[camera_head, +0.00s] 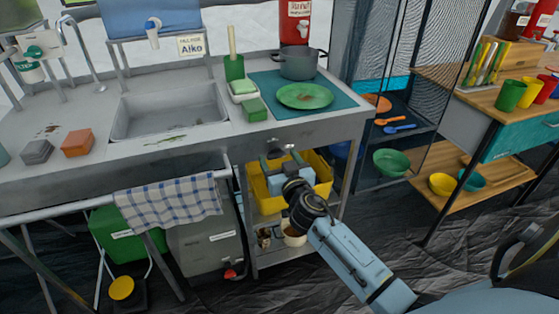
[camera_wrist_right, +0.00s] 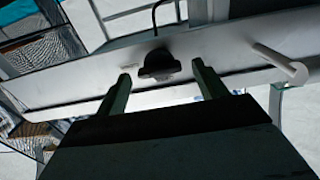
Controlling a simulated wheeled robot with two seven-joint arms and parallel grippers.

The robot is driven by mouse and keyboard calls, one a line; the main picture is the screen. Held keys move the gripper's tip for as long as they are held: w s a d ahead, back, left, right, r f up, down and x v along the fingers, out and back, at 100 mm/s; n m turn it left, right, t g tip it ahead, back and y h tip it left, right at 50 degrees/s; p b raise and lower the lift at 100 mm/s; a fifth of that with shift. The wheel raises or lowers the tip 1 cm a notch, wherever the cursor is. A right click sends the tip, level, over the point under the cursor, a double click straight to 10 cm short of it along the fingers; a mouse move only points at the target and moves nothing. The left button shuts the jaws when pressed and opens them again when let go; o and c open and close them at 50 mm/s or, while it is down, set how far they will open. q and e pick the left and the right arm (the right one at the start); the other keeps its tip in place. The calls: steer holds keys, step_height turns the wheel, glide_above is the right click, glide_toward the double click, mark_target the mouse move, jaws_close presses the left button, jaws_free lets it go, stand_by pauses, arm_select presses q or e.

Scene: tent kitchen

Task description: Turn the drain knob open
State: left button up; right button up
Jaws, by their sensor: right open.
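The dark drain knob (camera_wrist_right: 158,66) sits on the grey front panel of the sink counter in the right wrist view. It also shows small on the panel in the head view (camera_head: 289,147). My right gripper (camera_wrist_right: 160,82) is open and empty. Its two fingers point at the panel, one on either side of the knob, and I cannot tell how far short of it they are. In the head view the right gripper (camera_head: 282,162) is just below the counter's front edge. My left gripper is not in view. The knob's turn angle is unclear.
A yellow crate (camera_head: 321,180) stands on the shelf below the gripper. A rail with a checked towel (camera_head: 170,202) is to the left; the rail's pale end (camera_wrist_right: 280,64) shows in the wrist view. A green plate (camera_head: 305,96) and sink basin (camera_head: 170,112) are above.

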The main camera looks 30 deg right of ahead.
steer(key=c, duration=1)
